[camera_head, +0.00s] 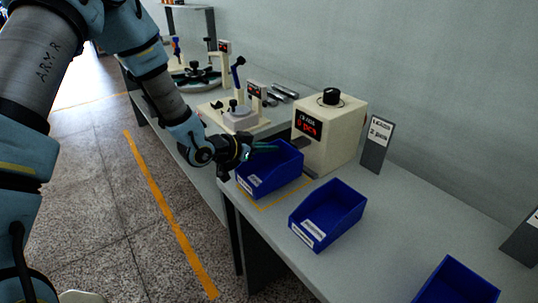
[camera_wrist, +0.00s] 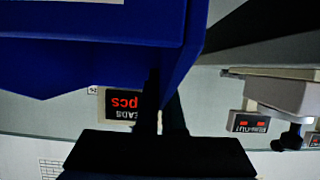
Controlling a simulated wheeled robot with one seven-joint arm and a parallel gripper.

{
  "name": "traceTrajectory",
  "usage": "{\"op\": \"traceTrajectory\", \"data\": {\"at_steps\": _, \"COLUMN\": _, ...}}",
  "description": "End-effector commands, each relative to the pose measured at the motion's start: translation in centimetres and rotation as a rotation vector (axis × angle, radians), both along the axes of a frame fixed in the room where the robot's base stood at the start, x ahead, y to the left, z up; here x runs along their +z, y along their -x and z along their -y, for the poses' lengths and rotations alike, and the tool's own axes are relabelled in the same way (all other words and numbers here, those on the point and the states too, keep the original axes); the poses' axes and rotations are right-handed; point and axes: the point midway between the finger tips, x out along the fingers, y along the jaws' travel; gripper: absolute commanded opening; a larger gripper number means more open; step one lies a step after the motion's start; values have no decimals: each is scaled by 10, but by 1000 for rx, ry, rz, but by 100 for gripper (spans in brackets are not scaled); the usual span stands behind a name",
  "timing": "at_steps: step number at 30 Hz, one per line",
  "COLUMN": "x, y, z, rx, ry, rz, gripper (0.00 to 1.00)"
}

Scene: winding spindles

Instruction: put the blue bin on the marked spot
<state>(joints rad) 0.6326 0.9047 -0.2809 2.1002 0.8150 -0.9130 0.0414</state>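A blue bin (camera_head: 268,178) is at the near left side of the cream counting machine, at the bench's front edge. A yellow outline marks the spot (camera_head: 283,199) on the bench, and its visible lines show along the bin's near right side. The bin covers the rest of it. I cannot tell whether the bin rests on the bench or hangs just above it. My gripper (camera_head: 262,149) is at the bin's upper back left rim. In the wrist view the bin (camera_wrist: 95,55) fills the upper left, and my fingers (camera_wrist: 162,105) are shut on its wall.
The cream counting machine (camera_head: 330,132) with a red display stands right behind the bin. A second blue bin (camera_head: 328,213) and a third (camera_head: 457,284) stand to the right. A small label stand (camera_head: 376,146) is behind. A scale-like device (camera_head: 238,117) is to the left.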

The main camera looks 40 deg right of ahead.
Motion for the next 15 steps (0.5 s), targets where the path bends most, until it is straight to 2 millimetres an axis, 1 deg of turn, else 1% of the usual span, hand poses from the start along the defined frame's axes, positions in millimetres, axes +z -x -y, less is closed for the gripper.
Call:
{"op": "traceTrajectory", "data": {"at_steps": 1, "x": -8, "y": 1, "z": 0, "rx": 0, "ry": -2, "rz": -5, "gripper": 0}}
{"op": "traceTrajectory", "data": {"at_steps": 3, "x": -18, "y": 1, "z": 0, "rx": 0, "ry": -3, "rz": -5, "gripper": 0}}
{"op": "traceTrajectory", "data": {"at_steps": 6, "x": -27, "y": 0, "z": 0, "rx": 0, "ry": -1, "rz": -3, "gripper": 0}}
{"op": "traceTrajectory", "data": {"at_steps": 9, "x": -30, "y": 0, "z": 0, "rx": 1, "ry": 0, "rz": -2, "gripper": 0}}
{"op": "traceTrajectory", "data": {"at_steps": 15, "x": -30, "y": 0, "z": 0, "rx": 0, "ry": 0, "rz": -1, "gripper": 0}}
